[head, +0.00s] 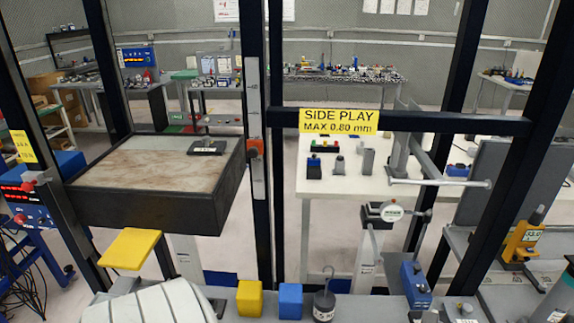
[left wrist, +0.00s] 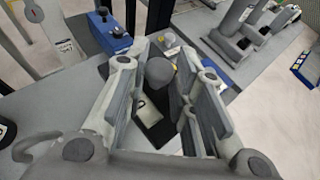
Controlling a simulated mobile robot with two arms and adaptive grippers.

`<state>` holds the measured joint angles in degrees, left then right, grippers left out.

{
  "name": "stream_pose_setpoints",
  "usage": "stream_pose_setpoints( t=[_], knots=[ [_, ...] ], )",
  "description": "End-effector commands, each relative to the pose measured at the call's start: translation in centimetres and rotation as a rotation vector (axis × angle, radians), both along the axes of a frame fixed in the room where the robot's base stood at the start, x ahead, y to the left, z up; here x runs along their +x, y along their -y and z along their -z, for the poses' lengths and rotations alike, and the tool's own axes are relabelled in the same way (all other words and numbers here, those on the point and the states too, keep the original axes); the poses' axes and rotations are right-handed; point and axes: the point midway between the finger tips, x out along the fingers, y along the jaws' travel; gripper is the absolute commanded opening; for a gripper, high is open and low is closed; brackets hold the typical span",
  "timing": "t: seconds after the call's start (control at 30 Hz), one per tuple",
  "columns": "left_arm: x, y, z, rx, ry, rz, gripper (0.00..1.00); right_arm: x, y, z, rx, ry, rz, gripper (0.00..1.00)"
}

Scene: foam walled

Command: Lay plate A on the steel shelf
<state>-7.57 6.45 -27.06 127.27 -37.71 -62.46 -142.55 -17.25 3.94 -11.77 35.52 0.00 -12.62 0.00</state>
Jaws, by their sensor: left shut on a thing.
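In the left wrist view my left gripper (left wrist: 165,103) is shut on a dark piece (left wrist: 150,130) with a round grey knob (left wrist: 160,72) and a pale label. The label cannot be read, so I cannot tell whether this is plate A. The fingers hide part of the piece. In the head view a dark-sided platform with a worn, pale brown top (head: 140,163) stands at left. I cannot tell for sure whether it is the steel shelf. A small dark flat item (head: 207,147) lies on its back right part. My right gripper is in neither view.
Dark upright posts and a crossbar with a yellow sign (head: 338,121) stand in front of me. A yellow block (head: 249,298), a blue block (head: 290,301) and a hooked weight (head: 325,303) line the near edge. A blue device (head: 415,285) is right of them.

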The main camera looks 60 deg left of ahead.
Motion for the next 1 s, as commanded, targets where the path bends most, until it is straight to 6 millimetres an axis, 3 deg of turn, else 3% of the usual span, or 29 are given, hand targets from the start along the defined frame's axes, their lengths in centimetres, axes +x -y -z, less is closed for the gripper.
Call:
stream_pose_setpoints(
  t=[0.4,0.7,1.0],
  knots=[
    [0.8,0.3,1.5,-0.014,0.014,0.037,0.00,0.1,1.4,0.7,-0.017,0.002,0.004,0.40],
    [0.8,0.3,6.2,-0.014,0.011,0.036,0.00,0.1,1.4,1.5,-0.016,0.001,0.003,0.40],
    [0.8,0.3,8.8,-0.014,0.011,0.036,0.00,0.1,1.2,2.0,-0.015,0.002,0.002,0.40]
  ],
)
